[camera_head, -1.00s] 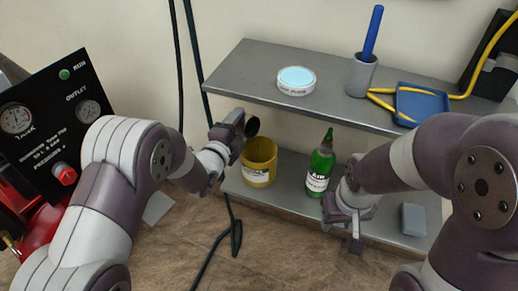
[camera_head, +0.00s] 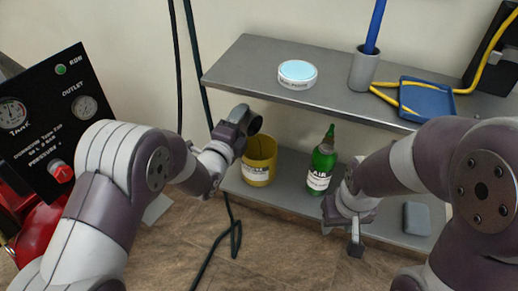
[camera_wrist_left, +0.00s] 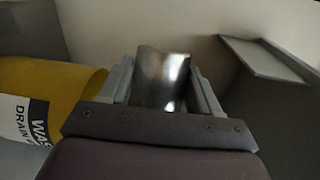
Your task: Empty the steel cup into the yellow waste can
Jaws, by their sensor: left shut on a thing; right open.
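My left gripper (camera_head: 243,117) is shut on the steel cup (camera_head: 255,125), which is tilted with its dark mouth turned to the right, just above the yellow waste can (camera_head: 258,170). In the left wrist view the shiny cup (camera_wrist_left: 161,80) sits between the two fingers, and the yellow can (camera_wrist_left: 60,85) with its white label lies to the left. The can stands upright on the lower shelf; its inside is mostly hidden, and I cannot tell whether anything is leaving the cup. My right gripper (camera_head: 350,236) is open and empty in front of the lower shelf.
A green bottle (camera_head: 322,165) stands right of the can on the lower shelf (camera_head: 290,190). A black gauge panel (camera_head: 50,120) stands at left.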

